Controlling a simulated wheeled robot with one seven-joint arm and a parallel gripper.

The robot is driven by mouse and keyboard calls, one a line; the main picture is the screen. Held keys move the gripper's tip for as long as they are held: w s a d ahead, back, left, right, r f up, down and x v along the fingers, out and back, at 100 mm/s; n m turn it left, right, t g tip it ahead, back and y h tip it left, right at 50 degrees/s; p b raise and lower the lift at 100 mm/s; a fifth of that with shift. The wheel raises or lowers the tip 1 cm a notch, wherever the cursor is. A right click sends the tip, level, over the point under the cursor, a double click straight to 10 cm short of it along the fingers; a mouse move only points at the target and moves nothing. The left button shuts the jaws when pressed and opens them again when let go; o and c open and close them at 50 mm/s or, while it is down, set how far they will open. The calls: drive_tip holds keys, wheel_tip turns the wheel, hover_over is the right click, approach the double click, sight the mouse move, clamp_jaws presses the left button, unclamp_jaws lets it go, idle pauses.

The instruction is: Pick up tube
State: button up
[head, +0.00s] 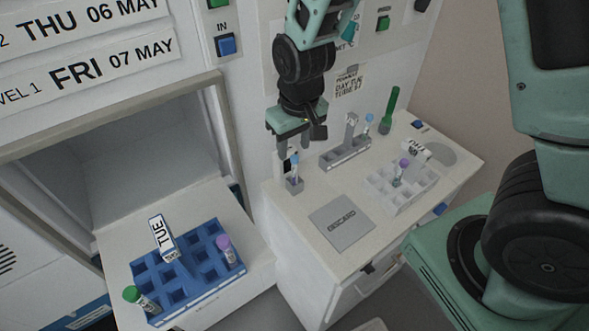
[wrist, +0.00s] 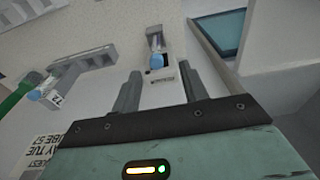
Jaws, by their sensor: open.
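A tube with a light blue cap (head: 295,159) stands upright in a small grey single holder (head: 294,186) at the left back of the white counter. My gripper (head: 297,147) is open, pointing down just above and around the level of this cap, with nothing held. In the wrist view the blue cap (wrist: 156,61) shows beyond the gap between my open fingers (wrist: 161,88), close to the middle. The tube's lower part is inside the holder.
A blue rack (head: 187,272) labelled TUE holds green-capped and purple-capped tubes. A grey rack (head: 345,153) with a blue-capped tube, a green stick-like tube (head: 390,110) and a white rack (head: 402,190) stand right. The DISCARD plate (head: 341,222) lies in front.

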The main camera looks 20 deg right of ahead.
sight(295, 157)
drive_tip(key=shift+w+d+f+p, duration=0.15)
drive_tip(key=shift+f+p, duration=0.2)
drive_tip(key=shift+f, duration=0.85)
drive_tip(key=shift+w+f+p, duration=0.2)
drive_tip(key=shift+f+p, duration=0.15)
drive_tip(key=shift+f, duration=0.9)
drive_tip(key=shift+w+d+f+p, duration=0.15)
drive_tip(key=shift+f+p, duration=0.2)
drive_tip(key=shift+f, duration=0.85)
drive_tip(key=shift+a, duration=0.1)
drive_tip(key=c, duration=0.9)
drive_tip(key=shift+r, duration=0.1)
wheel_tip(295, 157, up, 28)
drive_tip(key=b, duration=0.4)
